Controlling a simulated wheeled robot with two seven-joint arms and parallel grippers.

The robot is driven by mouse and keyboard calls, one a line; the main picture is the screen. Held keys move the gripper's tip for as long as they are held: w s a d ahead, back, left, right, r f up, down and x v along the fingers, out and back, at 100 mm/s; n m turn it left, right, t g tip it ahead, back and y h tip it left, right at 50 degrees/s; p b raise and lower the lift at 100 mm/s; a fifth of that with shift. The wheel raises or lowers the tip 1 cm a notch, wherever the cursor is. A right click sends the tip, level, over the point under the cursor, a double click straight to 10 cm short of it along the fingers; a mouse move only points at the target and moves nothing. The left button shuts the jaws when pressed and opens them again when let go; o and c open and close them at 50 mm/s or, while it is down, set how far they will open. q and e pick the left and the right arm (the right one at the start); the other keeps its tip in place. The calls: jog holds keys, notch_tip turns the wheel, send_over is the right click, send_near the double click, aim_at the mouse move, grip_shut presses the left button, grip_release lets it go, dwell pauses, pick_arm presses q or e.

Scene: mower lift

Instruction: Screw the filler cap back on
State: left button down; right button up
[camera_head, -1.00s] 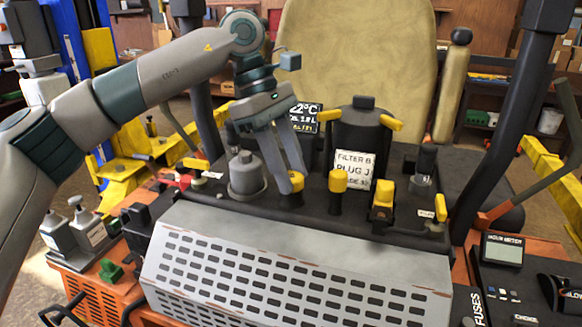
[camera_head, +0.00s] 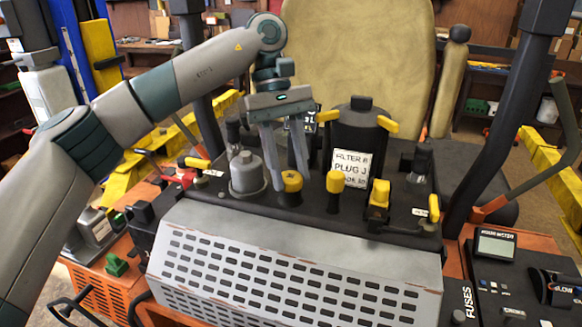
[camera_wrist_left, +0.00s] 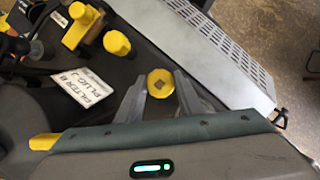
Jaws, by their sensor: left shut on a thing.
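The filler cap (camera_head: 291,182), round and yellow with a dark mark on top, sits at the machine's dark top panel (camera_head: 250,203), behind the grey slotted cover. My left gripper (camera_head: 290,186) comes down over it and is shut on it, one finger on each side. The left wrist view also shows the cap (camera_wrist_left: 161,82) between the fingertips (camera_wrist_left: 160,80). The cap's underside and the neck below it are hidden, so I cannot tell how it is seated. My right gripper is not in view.
Close by stand a yellow knob (camera_head: 334,186), a grey domed fitting (camera_head: 247,173), a yellow-handled part (camera_head: 378,195) and a black filter housing (camera_head: 360,130) with a white label (camera_head: 350,168). The slotted cover (camera_head: 290,265) lies in front. A seat (camera_head: 350,50) rises behind.

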pick_arm(q)
jog(key=shift+a+f, duration=0.1)
jog(key=shift+m+y+p, duration=0.4)
jog(key=shift+m+p, duration=0.05)
jog(key=shift+m, duration=0.65)
jog(key=m+y, duration=0.1)
jog(key=m, duration=0.1)
jog(key=shift+w+m+g, duration=0.1)
jog(key=shift+m+g, duration=0.2)
jog(key=shift+m, duration=0.1)
jog(key=shift+m+y, duration=0.3)
jog(key=shift+m, duration=0.3)
jog(key=m+y, duration=0.1)
jog(key=m, duration=0.3)
jog(key=shift+y, duration=0.3)
jog(key=shift+m+y, duration=0.4)
jog(key=shift+m, duration=0.8)
jog(key=shift+d, duration=0.2)
